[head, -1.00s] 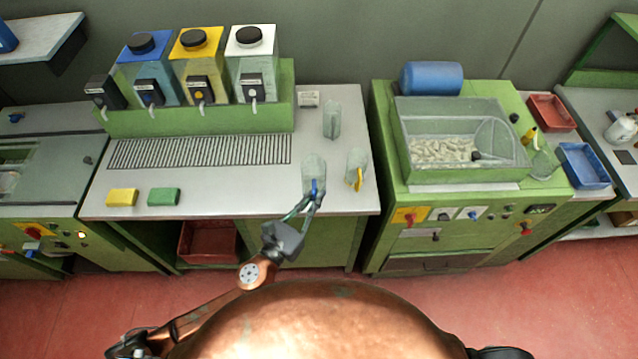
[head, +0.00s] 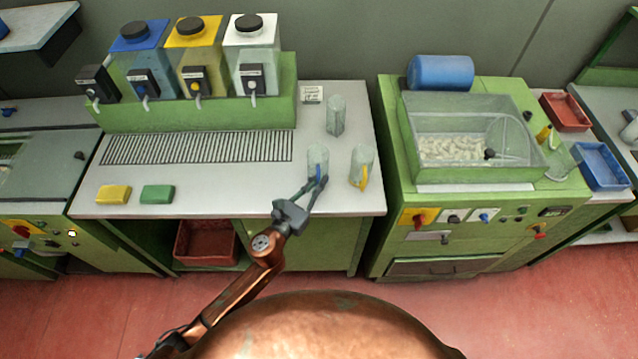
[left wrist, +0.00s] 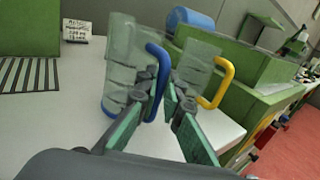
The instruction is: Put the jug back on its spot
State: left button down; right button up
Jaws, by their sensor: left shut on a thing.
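The clear jug with the blue handle (head: 317,157) is over the front right part of the grey counter (head: 230,200). My left gripper (head: 319,183) is shut on its blue handle from the front. The left wrist view shows the fingers (left wrist: 168,98) at the blue handle and the jug's clear body (left wrist: 122,75) upright. I cannot tell whether its base touches the counter. A clear jug with a yellow handle (head: 360,163) stands just to the right, also in the left wrist view (left wrist: 192,70). Another clear jug (head: 335,115) stands behind. My right gripper is out of view.
Three dispensers with blue (head: 140,65), yellow (head: 192,60) and white (head: 250,58) tops stand at the back left behind a drain grille (head: 195,148). Yellow (head: 114,194) and green (head: 158,194) blocks lie at the front left. A small sign (head: 311,94) stands at the back.

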pick_arm(q)
jog(key=shift+f, duration=0.15)
jog(key=shift+f, duration=0.15)
jog(key=c, duration=2.1)
grip_release()
jog(key=shift+r, duration=0.25)
jog(key=v, duration=1.2)
jog(key=shift+f+b, duration=0.15)
jog(key=shift+b, duration=0.15)
